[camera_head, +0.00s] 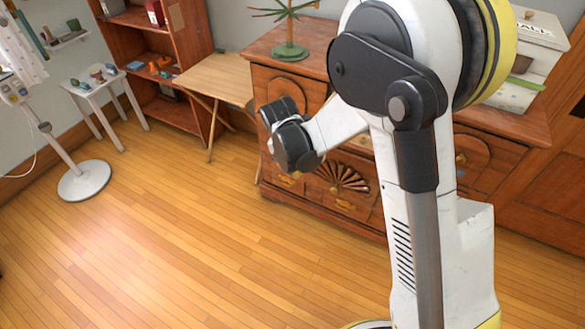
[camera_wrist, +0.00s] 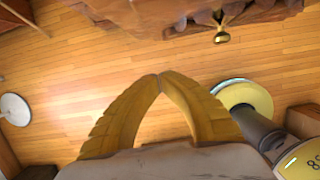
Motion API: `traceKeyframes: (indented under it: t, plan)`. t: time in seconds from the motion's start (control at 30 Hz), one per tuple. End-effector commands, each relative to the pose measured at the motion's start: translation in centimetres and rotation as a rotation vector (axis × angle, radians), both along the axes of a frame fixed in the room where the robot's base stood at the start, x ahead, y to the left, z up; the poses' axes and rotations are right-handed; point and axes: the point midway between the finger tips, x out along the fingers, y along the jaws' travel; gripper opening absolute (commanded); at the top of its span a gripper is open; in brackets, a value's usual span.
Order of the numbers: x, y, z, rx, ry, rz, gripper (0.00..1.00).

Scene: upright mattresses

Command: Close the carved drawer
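The wooden dresser (camera_head: 278,84) stands behind my arm in the head view. Its carved drawer (camera_head: 342,176), with a fan-shaped carving, shows low on the front, partly hidden by my arm. How far it stands out cannot be told. In the wrist view, a carved wooden edge (camera_wrist: 150,18) with a brass knob (camera_wrist: 221,38) shows at the top; which drawer it belongs to is unclear. My gripper (camera_wrist: 160,78) has its yellow fingertips together with nothing seen between them. They are apart from the knob in the picture. My fingers are hidden in the head view.
A folding wooden table (camera_head: 215,78) stands left of the dresser, beside a shelf unit (camera_head: 150,70). A small white table (camera_head: 95,88) and a round-based stand (camera_head: 84,182) are farther left. A green stand (camera_head: 290,50) sits on the dresser. The front floor is clear.

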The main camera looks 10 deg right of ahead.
Motion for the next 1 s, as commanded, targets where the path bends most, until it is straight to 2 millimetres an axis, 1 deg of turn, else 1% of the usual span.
traceKeyframes:
  t: [0.03,0.1,0.2,0.3,0.5,1.0]
  plan:
    - [0.3,-0.2,-1.6,0.0,0.0,-0.001,0.0]
    - [0.5,-0.4,-3.1,0.0,0.0,-0.001,0.0]
    - [1.0,-0.7,-4.6,0.001,-0.001,-0.001,0.0]
    - [2.4,-1.8,-4.2,0.0,-0.001,-0.003,0.0]
    - [3.8,-2.8,-4.0,0.001,-0.001,-0.002,0.0]
    - [4.3,-2.9,-3.9,0.001,-0.001,-0.001,0.0]
